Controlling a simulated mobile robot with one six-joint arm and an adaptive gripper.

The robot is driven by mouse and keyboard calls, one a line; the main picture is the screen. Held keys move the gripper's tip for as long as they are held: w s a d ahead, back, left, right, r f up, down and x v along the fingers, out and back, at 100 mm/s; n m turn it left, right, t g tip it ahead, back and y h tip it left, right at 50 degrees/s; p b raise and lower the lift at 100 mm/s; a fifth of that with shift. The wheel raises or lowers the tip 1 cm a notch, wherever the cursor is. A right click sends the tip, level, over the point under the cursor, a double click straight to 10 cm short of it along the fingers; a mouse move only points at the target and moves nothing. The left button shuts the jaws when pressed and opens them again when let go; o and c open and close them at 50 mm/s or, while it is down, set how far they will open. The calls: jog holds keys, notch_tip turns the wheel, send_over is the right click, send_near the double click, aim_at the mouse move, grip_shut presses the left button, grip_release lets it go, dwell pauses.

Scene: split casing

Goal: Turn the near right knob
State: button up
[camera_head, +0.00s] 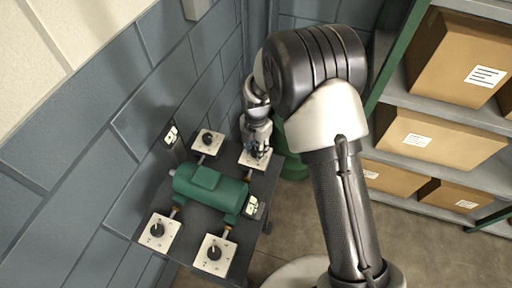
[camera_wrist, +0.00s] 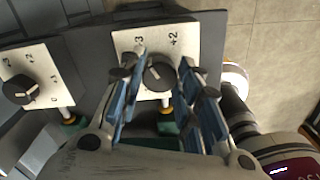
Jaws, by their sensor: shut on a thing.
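A green cylindrical casing (camera_head: 210,187) lies on a dark table, with white plates carrying black knobs around it. My gripper (camera_head: 257,150) is at the upper right plate (camera_head: 246,164) in the head view, where it mostly hides the knob. In the wrist view my gripper's blue-padded fingers (camera_wrist: 160,62) are shut on that black knob (camera_wrist: 158,76), one finger on each side. Its white plate (camera_wrist: 125,40) shows the marks 3 and +2. The lower right knob (camera_head: 214,252) in the head view stands free of my gripper.
Other knobs stand at the upper left (camera_head: 208,138) and lower left (camera_head: 157,230) in the head view; another knob (camera_wrist: 20,90) is left in the wrist view. A blue-grey wall stands behind the table (camera_head: 190,250).

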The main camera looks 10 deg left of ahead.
jog(key=shift+n, duration=0.6)
jog(key=o, duration=1.1)
jog(key=shift+c, duration=0.2)
jog(key=shift+r, duration=0.1)
notch_tip(320, 180, up, 12)
